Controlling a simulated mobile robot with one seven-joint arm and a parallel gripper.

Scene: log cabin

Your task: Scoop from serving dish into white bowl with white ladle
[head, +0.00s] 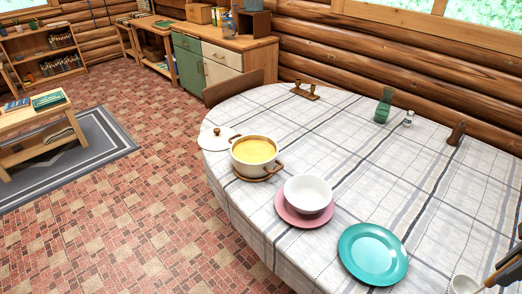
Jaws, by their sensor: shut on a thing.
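The serving dish (254,150) is a white pot with brown handles, full of yellow food, on a round wooden trivet (251,177) at the table's left side. The white bowl (308,194) is upright and looks empty, on a pink plate (304,220), to the right of and nearer than the dish. The white ladle (465,285) shows at the bottom right, cut off by the picture edge. My gripper (507,268) is partly in view at the right edge, shut on the ladle; its fingertips are hard to make out. It is well right of the bowl.
A white lid (216,139) with a brown knob lies left of the dish. A teal plate (372,254) lies between bowl and ladle. A candle holder (304,91), a green vase (383,105), a small shaker (408,118) and a brown object (456,133) stand at the back. The middle is clear.

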